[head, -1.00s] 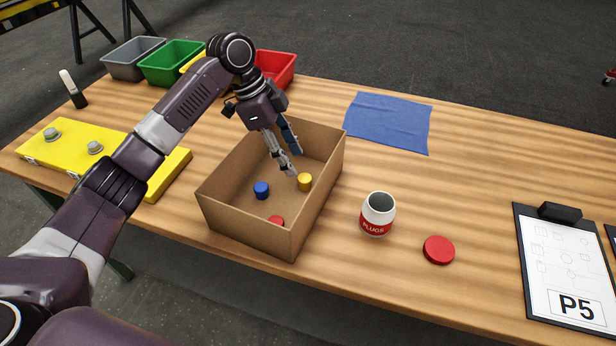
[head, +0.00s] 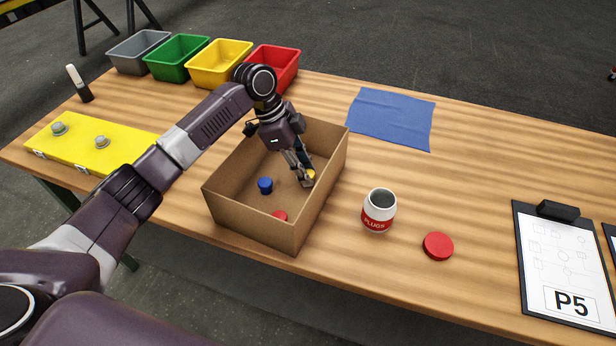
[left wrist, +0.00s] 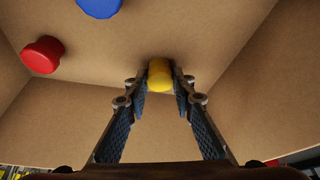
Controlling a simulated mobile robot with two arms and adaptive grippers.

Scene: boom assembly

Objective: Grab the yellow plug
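The yellow plug (head: 311,174) lies on the floor of the cardboard box (head: 250,217), near its right wall. My left gripper (head: 306,178) reaches down into the box and partly hides the plug in the head view. In the left wrist view the yellow plug (left wrist: 160,74) sits between the two fingertips (left wrist: 160,84), one on each side. The fingers stand apart and look open, with little room beside the plug; contact is not clear. My right gripper is not in view.
A blue plug (head: 265,185) and a red plug (head: 280,216) lie in the same box. A white jar (head: 379,211) and a red lid (head: 438,246) stand right of the box. A yellow case (head: 85,140) is left; several bins (head: 219,65) are behind.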

